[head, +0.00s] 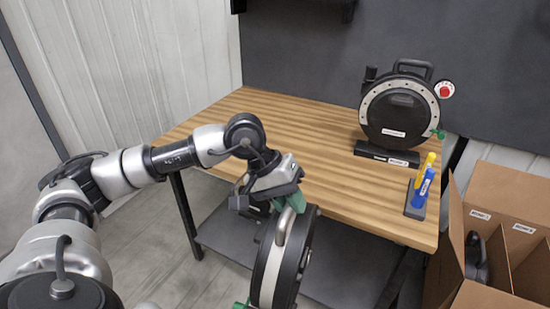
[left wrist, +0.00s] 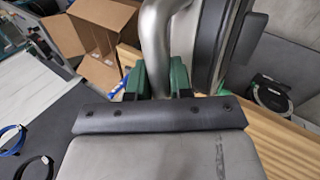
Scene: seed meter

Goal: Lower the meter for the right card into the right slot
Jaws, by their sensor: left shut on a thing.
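My left gripper (head: 287,200) is shut on the metal handle of a round black meter with a pale rim (head: 270,262). The meter hangs upright at the front of the table, near the bottom of the head view. In the left wrist view, the green fingers (left wrist: 160,80) sit on both sides of the silver handle (left wrist: 156,40). A cardboard box with dividers (head: 497,165) stands at the right, with small white labels (head: 480,214) on its inner walls. A dark round object (head: 476,260) sits in its left compartment; the right compartment is partly cut off. My right gripper is not in view.
Another round meter (head: 398,108) stands on a black base on the wooden table (head: 285,130), with a red button beside it. The table's left and middle are clear. A dark shelf (head: 345,270) lies below.

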